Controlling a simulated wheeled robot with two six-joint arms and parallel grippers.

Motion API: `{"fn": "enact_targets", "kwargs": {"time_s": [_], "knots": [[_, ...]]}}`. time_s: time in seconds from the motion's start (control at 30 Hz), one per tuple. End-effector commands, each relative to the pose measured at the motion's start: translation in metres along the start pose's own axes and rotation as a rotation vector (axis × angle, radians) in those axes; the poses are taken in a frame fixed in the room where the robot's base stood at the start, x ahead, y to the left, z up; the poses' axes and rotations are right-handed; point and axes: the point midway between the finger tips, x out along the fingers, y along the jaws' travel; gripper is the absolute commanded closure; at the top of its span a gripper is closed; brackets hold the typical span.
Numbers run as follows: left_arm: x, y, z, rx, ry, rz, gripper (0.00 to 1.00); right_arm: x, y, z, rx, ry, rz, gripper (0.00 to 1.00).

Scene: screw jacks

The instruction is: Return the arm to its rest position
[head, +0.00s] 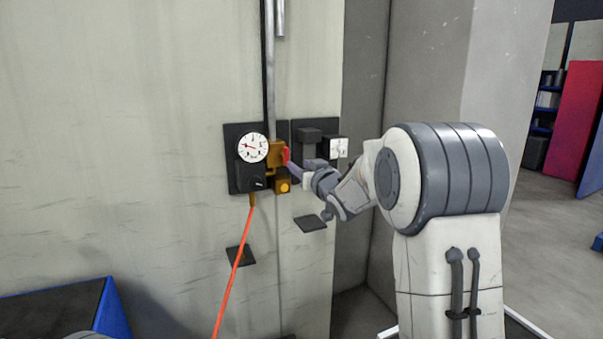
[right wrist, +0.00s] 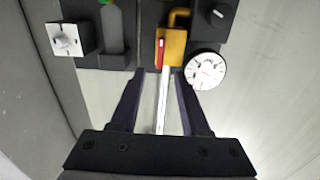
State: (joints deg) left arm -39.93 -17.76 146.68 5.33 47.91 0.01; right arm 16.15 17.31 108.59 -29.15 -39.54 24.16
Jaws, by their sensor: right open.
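My right arm comes in from the right in the head view, and its gripper (head: 297,170) is at the wall panel beside a yellow valve block (head: 275,154) with a red lever (head: 286,156). In the right wrist view the two dark fingers of the gripper (right wrist: 158,74) are spread apart with nothing gripped. The yellow block (right wrist: 173,46) and its red lever (right wrist: 161,50) lie just beyond the fingertips. A pale metal pipe (right wrist: 163,100) runs from the block and shows between the fingers. Whether a finger touches anything is unclear. My left gripper is not seen.
A round gauge (head: 253,148) sits on the panel left of the valve; it also shows in the right wrist view (right wrist: 206,71). A white square dial (head: 339,148) is close to the right wrist. An orange hose (head: 233,270) hangs below. A blue-edged block (head: 108,310) stands lower left.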

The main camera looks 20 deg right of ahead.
Motion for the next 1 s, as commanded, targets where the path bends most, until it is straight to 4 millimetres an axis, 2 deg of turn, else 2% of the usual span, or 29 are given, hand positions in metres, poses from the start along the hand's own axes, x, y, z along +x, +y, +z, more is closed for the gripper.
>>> {"fn": "enact_targets", "kwargs": {"time_s": [0.47,0.57,0.67,0.77,0.8,0.87,0.9,0.97,1.0], "knots": [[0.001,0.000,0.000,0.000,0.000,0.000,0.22,-0.003,0.000,0.000,0.000,-0.001,0.000,0.54],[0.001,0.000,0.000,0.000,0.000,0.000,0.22,-0.004,-0.011,0.004,0.001,-0.025,-0.004,0.54],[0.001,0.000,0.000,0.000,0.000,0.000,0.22,-0.012,-0.043,0.020,0.001,-0.115,-0.014,0.54],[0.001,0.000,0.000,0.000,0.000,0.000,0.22,-0.036,-0.094,0.050,-0.006,-0.275,-0.039,0.54],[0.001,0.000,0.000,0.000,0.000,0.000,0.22,-0.051,-0.116,0.065,-0.014,-0.353,-0.055,0.54],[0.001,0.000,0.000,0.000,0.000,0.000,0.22,-0.078,-0.146,0.087,-0.030,-0.470,-0.082,0.54],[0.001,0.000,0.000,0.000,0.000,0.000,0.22,-0.099,-0.165,0.102,-0.045,-0.547,-0.104,0.54],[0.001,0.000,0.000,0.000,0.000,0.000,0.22,-0.132,-0.189,0.123,-0.070,-0.663,-0.139,0.54],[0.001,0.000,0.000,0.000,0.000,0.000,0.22,-0.156,-0.203,0.136,-0.090,-0.737,-0.166,0.54]]}}
